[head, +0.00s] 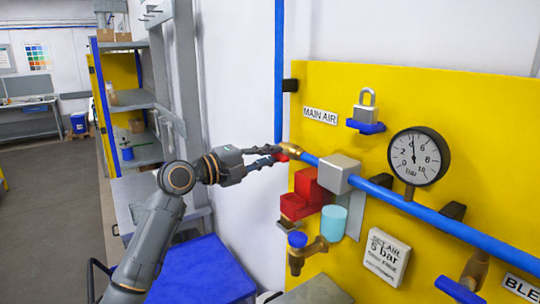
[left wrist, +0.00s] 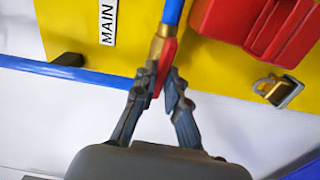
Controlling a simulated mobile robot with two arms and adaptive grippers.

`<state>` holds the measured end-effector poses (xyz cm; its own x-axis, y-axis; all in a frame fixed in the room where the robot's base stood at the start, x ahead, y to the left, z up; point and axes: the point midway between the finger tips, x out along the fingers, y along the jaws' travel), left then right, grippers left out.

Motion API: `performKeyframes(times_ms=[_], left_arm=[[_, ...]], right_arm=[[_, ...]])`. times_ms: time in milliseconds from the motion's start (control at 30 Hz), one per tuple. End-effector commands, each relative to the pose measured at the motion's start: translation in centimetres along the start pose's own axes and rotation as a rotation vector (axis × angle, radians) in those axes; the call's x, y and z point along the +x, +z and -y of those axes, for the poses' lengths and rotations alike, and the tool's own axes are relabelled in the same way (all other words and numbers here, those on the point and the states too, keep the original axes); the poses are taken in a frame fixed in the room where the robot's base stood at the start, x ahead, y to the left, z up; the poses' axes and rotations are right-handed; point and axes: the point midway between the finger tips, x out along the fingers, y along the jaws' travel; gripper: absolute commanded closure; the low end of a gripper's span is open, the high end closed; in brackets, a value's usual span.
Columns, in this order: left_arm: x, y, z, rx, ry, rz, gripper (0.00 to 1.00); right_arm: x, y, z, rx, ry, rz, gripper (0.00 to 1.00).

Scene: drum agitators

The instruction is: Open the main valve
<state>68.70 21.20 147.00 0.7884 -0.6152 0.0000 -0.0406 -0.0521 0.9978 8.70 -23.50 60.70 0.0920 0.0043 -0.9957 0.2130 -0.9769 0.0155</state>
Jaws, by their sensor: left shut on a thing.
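The main valve is a brass body (head: 292,147) with a red handle (head: 282,157), on the blue pipe below the MAIN AIR label (head: 320,116). In the left wrist view the brass body (left wrist: 155,48) and the red handle (left wrist: 168,56) show just ahead of my fingers. The handle appears to run roughly alongside the brass body there. My left gripper (head: 274,155) is shut on the red handle, with a finger on each side of it; it also shows in the left wrist view (left wrist: 160,84). The fingers hide part of the handle. My right gripper is in neither view.
The yellow panel (head: 460,140) carries a pressure gauge (head: 418,156), a padlock (head: 366,110), red blocks (head: 305,194) and a regulator with a light blue bowl (head: 333,222). A blue box (head: 205,272) stands below my arm.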

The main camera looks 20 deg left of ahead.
Motion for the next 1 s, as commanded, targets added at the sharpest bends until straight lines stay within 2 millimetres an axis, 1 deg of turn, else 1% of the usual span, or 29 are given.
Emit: performKeyframes(times_ms=[300,733,767,800,833,867,1000], left_arm=[[0.00,-0.04,0.05,-0.077,0.001,-0.001,1.00],[0.00,-0.03,0.07,-0.084,0.000,-0.001,1.00],[0.00,-0.03,0.07,-0.084,0.000,-0.001,0.82],[0.00,-0.03,0.07,-0.084,0.000,-0.001,0.74],[0.00,-0.03,0.07,-0.083,0.000,-0.001,0.68],[0.00,-0.02,0.07,-0.083,0.000,-0.001,0.65],[0.00,-0.01,0.07,-0.082,0.000,0.000,0.65]], right_arm=[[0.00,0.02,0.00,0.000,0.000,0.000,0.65],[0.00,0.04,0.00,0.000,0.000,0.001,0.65],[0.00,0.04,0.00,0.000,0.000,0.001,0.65],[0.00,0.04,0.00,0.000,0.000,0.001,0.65],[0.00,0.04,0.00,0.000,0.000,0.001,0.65],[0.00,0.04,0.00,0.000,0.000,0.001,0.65],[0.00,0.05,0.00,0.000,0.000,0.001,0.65]])
